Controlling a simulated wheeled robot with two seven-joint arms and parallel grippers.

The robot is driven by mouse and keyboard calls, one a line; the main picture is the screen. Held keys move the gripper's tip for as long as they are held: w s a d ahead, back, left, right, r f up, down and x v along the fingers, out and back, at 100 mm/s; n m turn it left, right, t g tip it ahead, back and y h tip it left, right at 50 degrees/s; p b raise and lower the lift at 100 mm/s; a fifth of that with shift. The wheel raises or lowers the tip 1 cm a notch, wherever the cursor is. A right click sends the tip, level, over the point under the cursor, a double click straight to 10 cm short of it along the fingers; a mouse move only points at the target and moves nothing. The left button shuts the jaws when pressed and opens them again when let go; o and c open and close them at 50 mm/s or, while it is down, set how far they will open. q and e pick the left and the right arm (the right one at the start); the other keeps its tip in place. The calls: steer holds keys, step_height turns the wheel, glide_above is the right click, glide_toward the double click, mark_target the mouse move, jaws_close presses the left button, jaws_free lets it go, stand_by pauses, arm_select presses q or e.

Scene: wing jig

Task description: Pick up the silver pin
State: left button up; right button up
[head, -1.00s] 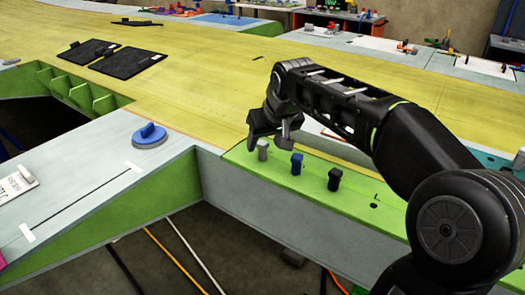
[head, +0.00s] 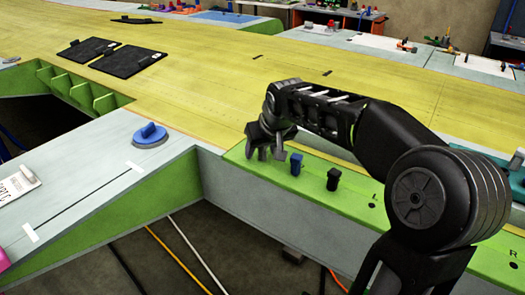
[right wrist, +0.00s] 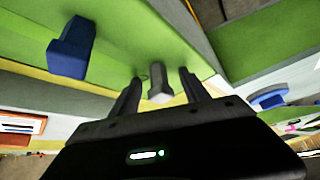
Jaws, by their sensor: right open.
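The silver pin (right wrist: 160,82) stands on the green ledge and shows in the right wrist view between the two fingers of my right gripper (right wrist: 158,85). The fingers are apart, one on each side of the pin, and I cannot tell whether either touches it. In the head view my right gripper (head: 264,155) is low over the left part of the green ledge (head: 320,195), and the pin is mostly hidden by the fingers. My left gripper is not in view.
A blue pin (head: 296,164) stands just right of the gripper, also close by in the right wrist view (right wrist: 70,48). A black pin (head: 334,179) stands further right. A blue knob (head: 149,134) sits on the grey panel at left. The yellow surface (head: 230,85) behind is mostly clear.

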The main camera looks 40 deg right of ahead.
jaws_close()
stand_by(0.7)
